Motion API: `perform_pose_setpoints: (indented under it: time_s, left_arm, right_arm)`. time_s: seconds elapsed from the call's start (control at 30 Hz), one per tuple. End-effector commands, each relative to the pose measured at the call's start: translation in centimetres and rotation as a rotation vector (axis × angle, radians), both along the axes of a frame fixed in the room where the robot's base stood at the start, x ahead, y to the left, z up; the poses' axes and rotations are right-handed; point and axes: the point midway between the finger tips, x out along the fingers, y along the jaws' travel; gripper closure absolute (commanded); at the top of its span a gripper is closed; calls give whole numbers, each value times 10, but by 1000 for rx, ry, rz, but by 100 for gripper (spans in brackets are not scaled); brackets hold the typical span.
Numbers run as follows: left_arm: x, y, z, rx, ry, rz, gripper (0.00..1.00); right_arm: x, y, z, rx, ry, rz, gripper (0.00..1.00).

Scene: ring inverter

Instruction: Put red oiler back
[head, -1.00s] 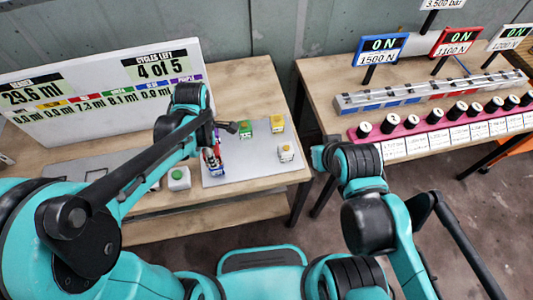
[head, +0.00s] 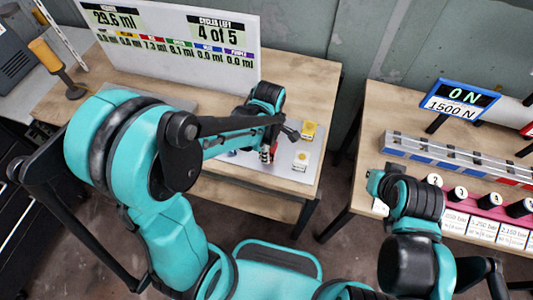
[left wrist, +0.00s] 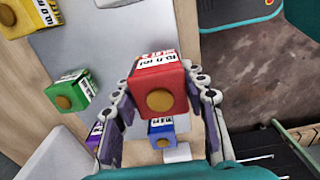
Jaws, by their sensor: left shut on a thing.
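The red oiler (left wrist: 158,75), a red box with a white label and an orange round button, is between the fingers of my left gripper (left wrist: 162,100) in the left wrist view. The gripper is shut on it. In the head view my left gripper (head: 268,153) is over the grey plate (head: 285,174) on the left bench, and a little red shows at its fingers. A green oiler (left wrist: 72,90), a yellow oiler (left wrist: 30,14) and a blue oiler (left wrist: 160,132) show in the left wrist view. My right gripper's fingers do not show.
A white display board (head: 190,62) stands behind. The right bench (head: 372,118) carries a blue-framed sign (head: 458,97); a floor gap separates the benches.

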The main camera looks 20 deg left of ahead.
Motion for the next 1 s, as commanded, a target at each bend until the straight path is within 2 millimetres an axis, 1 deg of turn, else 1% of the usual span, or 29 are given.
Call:
perform_pose_setpoints:
  time_s: [0.03,0.1,0.2,0.27,0.37,0.5,0.6,0.83,0.97,1.0]
  left_arm:
    - [9,6,-9,0,0,3,89]
    - [18,11,-14,0,0,2,89]
    - [25,16,-19,0,0,1,89]
    - [27,17,-20,0,0,0,89]
    - [27,17,-28,0,0,-1,89]
    - [27,17,-51,0,0,-1,89]
    - [27,17,-61,0,0,-1,89]
    - [27,17,-59,0,0,-1,89]
    - [27,17,-63,0,0,-1,89]
    - [27,17,-63,0,0,-1,52]
  right_arm:
    - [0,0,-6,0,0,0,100]
    - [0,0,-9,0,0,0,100]
    - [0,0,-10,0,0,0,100]
    - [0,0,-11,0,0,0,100]
    - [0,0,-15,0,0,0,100]
    - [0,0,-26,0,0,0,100]
    - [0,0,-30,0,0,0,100]
    - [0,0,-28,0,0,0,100]
    - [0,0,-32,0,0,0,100]
    - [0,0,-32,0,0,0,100]
